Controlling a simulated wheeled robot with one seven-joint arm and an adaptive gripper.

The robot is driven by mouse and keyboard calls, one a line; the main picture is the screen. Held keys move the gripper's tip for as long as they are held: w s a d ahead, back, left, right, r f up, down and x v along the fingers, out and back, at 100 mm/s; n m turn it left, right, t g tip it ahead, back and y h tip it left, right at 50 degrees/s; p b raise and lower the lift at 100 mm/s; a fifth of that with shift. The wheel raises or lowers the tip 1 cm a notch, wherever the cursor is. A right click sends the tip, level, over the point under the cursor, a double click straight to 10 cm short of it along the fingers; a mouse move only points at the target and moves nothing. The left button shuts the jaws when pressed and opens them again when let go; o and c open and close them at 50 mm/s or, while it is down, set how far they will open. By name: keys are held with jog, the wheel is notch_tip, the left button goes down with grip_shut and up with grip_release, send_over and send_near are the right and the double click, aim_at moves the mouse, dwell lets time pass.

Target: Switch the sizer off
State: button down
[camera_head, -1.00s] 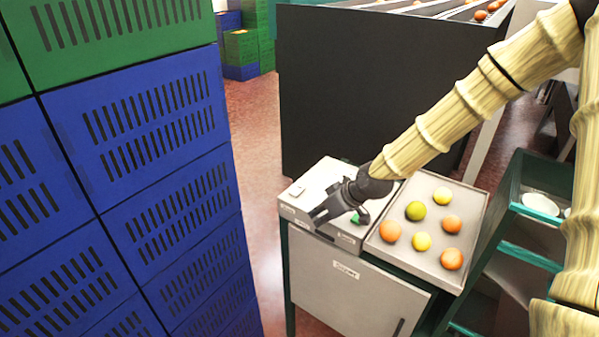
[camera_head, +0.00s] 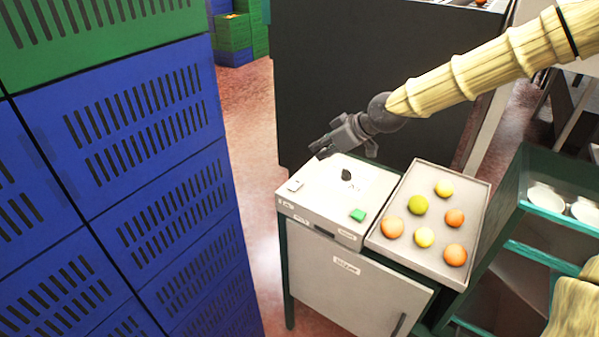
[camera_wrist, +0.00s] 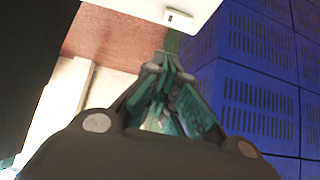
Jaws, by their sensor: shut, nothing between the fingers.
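The white control panel (camera_head: 318,216) tops a white cabinet. It carries a black knob (camera_head: 346,175), a green button (camera_head: 357,215) at the front right and a small white switch (camera_head: 295,185) at the left edge. The panel's labels are too small to read surely. My gripper (camera_head: 322,149) is shut and empty, above the panel's back left edge and apart from all its controls. In the wrist view its closed fingertips (camera_wrist: 168,66) point towards the floor beyond the panel edge. The white switch also shows there (camera_wrist: 178,17).
A tray (camera_head: 398,252) of several orange, yellow and green fruits stands right of the panel. Stacked blue crates (camera_head: 150,190) rise at the left. A dark machine wall (camera_head: 330,70) stands behind. A green shelf rack (camera_head: 535,250) is at the right.

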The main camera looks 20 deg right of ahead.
jog(key=p, duration=0.3)
send_over(297, 184)
jog(key=d, duration=0.1)
jog(key=shift+w+d+f, duration=0.1)
jog(key=shift+w+f, duration=0.05)
jog(key=shift+f, duration=1.5)
jog(key=shift+w+f, duration=0.15)
jog(key=shift+f, duration=1.5)
jog(key=shift+f+p, duration=1.1)
jog(key=shift+f, duration=1)
jog(key=shift+f, duration=0.15)
jog(key=shift+w+f+b, duration=0.1)
jog(key=shift+f+b, duration=0.1)
jog(key=shift+b, duration=0.25)
jog(key=shift+r, duration=0.1)
jog(key=shift+s+a+r, duration=0.25)
jog(key=shift+s+a, duration=0.25)
jog(key=shift+a, duration=0.1)
